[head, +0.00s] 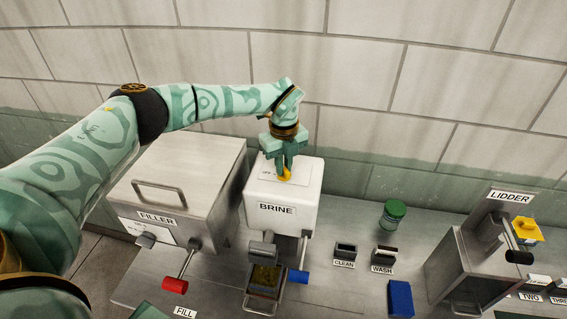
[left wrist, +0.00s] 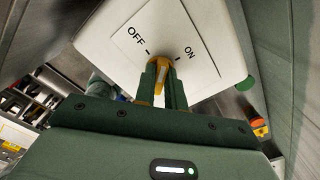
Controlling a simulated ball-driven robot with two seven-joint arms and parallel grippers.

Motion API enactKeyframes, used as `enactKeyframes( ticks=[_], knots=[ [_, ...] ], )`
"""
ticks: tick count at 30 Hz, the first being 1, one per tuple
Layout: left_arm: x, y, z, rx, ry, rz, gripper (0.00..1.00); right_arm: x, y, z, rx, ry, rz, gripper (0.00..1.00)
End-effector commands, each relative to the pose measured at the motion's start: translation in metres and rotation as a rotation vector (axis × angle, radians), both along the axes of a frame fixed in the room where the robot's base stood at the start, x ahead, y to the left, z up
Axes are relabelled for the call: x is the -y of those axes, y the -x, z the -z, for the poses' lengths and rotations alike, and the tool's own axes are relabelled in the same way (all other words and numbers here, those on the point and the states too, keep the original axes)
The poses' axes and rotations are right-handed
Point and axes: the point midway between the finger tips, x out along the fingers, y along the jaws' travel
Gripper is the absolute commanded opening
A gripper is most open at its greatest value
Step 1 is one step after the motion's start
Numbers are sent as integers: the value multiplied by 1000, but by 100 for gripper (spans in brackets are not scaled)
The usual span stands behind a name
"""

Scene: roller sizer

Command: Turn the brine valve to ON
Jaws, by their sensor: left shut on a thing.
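The white BRINE box (head: 283,210) stands at the middle of the counter. A yellow valve handle (head: 285,175) sits on its top plate, and it also shows in the left wrist view (left wrist: 160,75). The plate (left wrist: 166,35) is marked OFF at left and ON at right, each with a short tick. My left gripper (head: 285,168) reaches down from above and is shut on the handle, with a finger on each side. The fingers hide part of the handle, so I cannot tell exactly which tick it points to. My right gripper is not in view.
The steel FILLER (head: 180,175) with a red-tipped lever (head: 176,284) stands left of the box. A green-lidded jar (head: 392,215), CLEAN and WASH switches, a blue block (head: 400,298) and the LIDDER (head: 480,245) are to the right. A tiled wall rises behind.

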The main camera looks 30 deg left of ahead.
Motion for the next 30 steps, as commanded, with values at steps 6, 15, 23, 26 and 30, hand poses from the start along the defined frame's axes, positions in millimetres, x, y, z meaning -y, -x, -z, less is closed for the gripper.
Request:
enactKeyframes(
  ticks=[6,15,23,26,30],
  knots=[
    [0,-3,-5,9,1,202,0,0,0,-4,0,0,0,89],
    [1,-4,-5,10,0,476,0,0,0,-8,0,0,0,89],
    [1,-5,-5,12,-2,660,0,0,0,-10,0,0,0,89],
    [1,-5,-5,12,-2,710,0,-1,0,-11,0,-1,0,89],
    [1,-5,-5,11,-2,759,0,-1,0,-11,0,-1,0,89]
  ],
)
